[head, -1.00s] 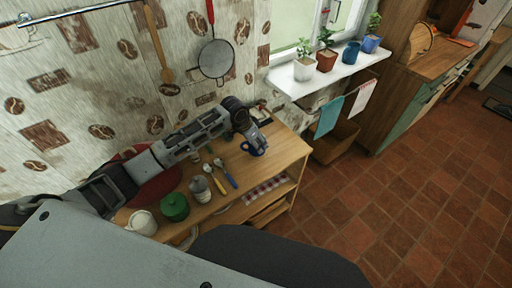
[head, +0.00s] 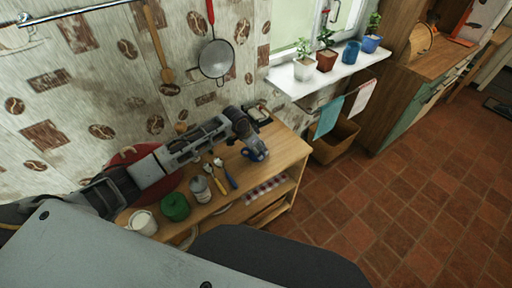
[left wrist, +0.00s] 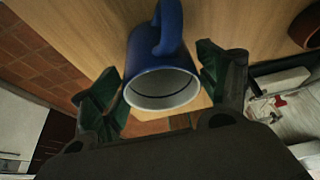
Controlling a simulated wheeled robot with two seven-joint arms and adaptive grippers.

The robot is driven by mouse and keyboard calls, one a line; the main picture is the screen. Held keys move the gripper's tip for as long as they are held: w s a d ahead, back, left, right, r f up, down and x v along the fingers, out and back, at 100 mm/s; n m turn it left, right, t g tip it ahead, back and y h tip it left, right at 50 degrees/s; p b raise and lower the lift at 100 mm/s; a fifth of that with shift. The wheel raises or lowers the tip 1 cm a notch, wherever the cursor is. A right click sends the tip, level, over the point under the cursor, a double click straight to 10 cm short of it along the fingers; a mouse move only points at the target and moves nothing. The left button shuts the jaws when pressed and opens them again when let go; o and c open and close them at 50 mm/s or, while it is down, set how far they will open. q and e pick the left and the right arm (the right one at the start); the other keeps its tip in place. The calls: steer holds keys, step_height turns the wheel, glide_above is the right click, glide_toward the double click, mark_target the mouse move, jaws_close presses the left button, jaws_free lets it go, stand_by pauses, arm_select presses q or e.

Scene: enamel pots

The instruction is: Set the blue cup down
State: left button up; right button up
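The blue cup (head: 258,155) is at the right end of the wooden table, under my left gripper (head: 252,148). In the left wrist view the cup (left wrist: 160,72) sits between the two green-padded fingers of the left gripper (left wrist: 162,82). My right gripper is not in view.
On the wooden table (head: 286,158), spoons (head: 215,178), a grey jar (head: 200,189), a green pot (head: 175,207) and a white pot (head: 143,222) stand left of the cup. A red round thing (head: 160,187) is behind my arm. Bare tabletop shows right of the cup.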

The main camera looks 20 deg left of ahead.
arm_select(q)
steer(key=shift+o, duration=0.2)
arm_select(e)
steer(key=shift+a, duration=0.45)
arm_select(q)
steer(key=shift+r, duration=0.15)
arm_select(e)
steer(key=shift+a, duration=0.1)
arm_select(q)
steer(key=shift+s+a+r, duration=0.1)
steer(key=shift+s+r, duration=0.05)
steer(key=shift+r, duration=0.3)
steer(key=v, duration=1.1)
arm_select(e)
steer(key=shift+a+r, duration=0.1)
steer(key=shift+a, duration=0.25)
